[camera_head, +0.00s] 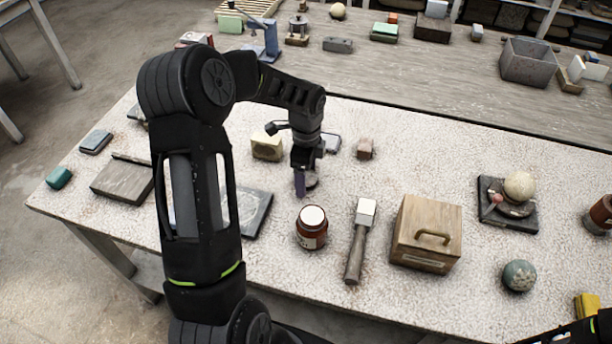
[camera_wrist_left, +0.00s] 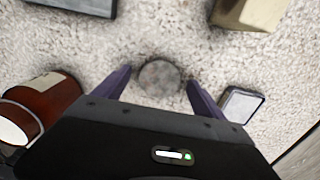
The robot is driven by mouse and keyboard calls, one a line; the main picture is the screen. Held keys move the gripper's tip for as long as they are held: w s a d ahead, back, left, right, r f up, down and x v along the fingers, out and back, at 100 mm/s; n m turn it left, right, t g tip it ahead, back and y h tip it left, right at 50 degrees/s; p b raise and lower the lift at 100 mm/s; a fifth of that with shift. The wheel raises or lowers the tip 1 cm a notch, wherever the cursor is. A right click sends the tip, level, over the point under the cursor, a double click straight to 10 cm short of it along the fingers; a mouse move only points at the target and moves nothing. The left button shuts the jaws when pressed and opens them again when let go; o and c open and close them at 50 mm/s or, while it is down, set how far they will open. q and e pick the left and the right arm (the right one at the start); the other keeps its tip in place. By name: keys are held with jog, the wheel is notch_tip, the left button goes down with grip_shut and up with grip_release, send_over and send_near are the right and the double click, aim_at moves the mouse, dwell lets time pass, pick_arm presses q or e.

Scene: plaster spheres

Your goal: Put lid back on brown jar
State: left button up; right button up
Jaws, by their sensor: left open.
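The brown jar (camera_head: 311,238) stands upright on the pale speckled table, with a whitish round top facing up. It also shows at the left of the left wrist view (camera_wrist_left: 45,103). A grey round lid (camera_wrist_left: 160,78) lies flat on the table behind the jar and is partly hidden by the gripper in the head view (camera_head: 312,182). My left gripper (camera_head: 305,186) points down over the lid. Its fingers (camera_wrist_left: 159,76) are open, one on each side of the lid, with gaps between. My right gripper is not in view.
A yellowish block (camera_head: 266,148) and a small brown block (camera_head: 365,148) are behind the gripper.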

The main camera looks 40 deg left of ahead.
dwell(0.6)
pick_arm(q)
jog(key=c, duration=1.4)
notch_tip(320, 180, up, 10)
jog(key=b, duration=0.1)
jog(key=shift+b, duration=0.4)
